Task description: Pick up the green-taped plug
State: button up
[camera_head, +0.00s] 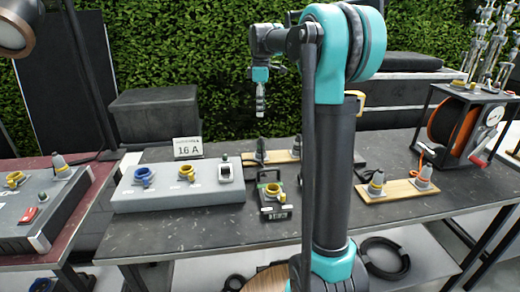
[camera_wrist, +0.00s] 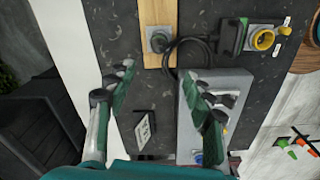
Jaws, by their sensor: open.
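No green tape can be made out on any plug at this size. Two grey plugs stand on the back wooden board; the left one (camera_head: 262,150) and the right one (camera_head: 298,147) are partly blocked by my arm or other things. One plug (camera_wrist: 158,40) shows from above on a board in the wrist view, ahead of my fingers. Two more plugs, a left one (camera_head: 376,183) and a right one (camera_head: 423,175), stand on the right wooden board. My gripper (camera_head: 260,104) hangs high above the table's back part. In the wrist view my gripper (camera_wrist: 160,78) is open and empty.
A grey socket box (camera_head: 180,198) with blue and yellow sockets sits left on the table, near a 16 A card (camera_head: 187,148). A black device (camera_head: 274,210) with a yellow socket stands centrally. A cable reel (camera_head: 452,128) stands right. Cables run beside the plugs.

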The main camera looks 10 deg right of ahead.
aim_at(261, 143)
notch_tip(261, 143, down, 16)
jog(key=shift+w+f, duration=0.1)
dwell(0.5)
grip_shut()
dwell(0.3)
